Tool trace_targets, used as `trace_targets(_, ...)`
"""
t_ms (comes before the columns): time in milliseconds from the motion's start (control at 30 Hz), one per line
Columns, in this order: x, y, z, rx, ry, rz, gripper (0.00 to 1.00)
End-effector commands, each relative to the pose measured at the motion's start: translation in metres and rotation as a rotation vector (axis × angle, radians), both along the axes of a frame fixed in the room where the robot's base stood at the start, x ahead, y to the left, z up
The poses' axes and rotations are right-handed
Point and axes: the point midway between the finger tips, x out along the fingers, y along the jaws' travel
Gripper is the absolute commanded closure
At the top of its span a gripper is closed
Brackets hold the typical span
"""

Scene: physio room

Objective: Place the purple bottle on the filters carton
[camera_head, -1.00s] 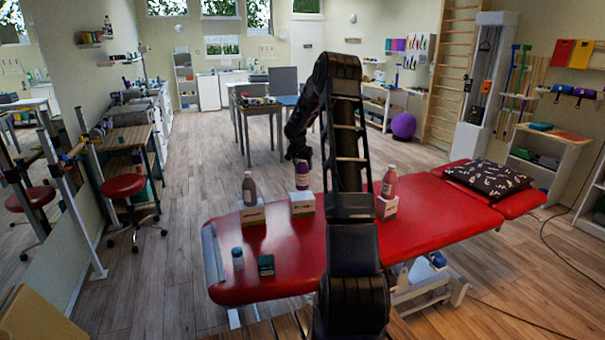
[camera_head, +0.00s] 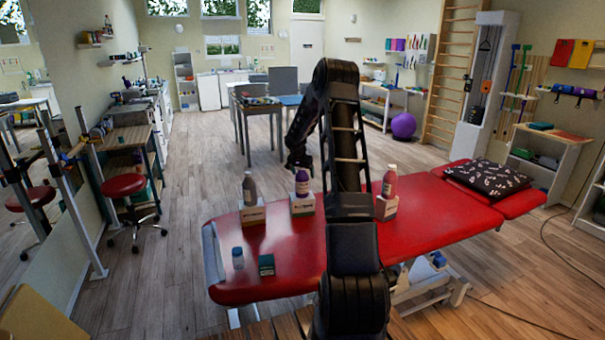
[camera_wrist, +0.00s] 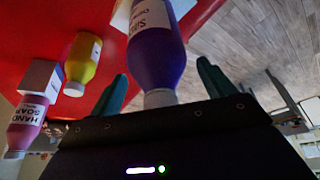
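The purple bottle (camera_head: 302,184) stands upright on a small white carton (camera_head: 303,205) on the red treatment table. Its carton's printing is too small to read in the head view, so I cannot tell if it is the filters carton. My gripper (camera_head: 299,164) is just above the bottle. In the wrist view, the purple bottle (camera_wrist: 157,55) shows with its cap toward my gripper (camera_wrist: 165,85). The two teal fingers are spread on either side of it, with gaps to the bottle. My gripper is open and holds nothing.
A grey bottle (camera_head: 249,188) on a carton (camera_head: 252,214) stands left; a pink bottle (camera_head: 390,182) on a carton (camera_head: 387,208) stands right. The wrist view shows a yellow bottle (camera_wrist: 82,62). A small white bottle (camera_head: 238,258) and dark green box (camera_head: 266,265) are nearer.

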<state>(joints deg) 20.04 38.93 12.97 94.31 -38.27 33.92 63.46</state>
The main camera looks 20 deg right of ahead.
Motion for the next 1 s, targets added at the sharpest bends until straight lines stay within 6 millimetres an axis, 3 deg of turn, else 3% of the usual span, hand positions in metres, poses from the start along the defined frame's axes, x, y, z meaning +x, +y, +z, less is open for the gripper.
trace_targets(367, -0.001, 0.002, 0.01, -0.001, -0.001, 0.0, 0.19)
trace_targets(800, -0.023, 0.023, 0.083, -0.002, -0.001, 0.001, 0.19)
trace_targets(1000, -0.03, 0.03, 0.105, -0.001, -0.001, 0.0, 0.19)
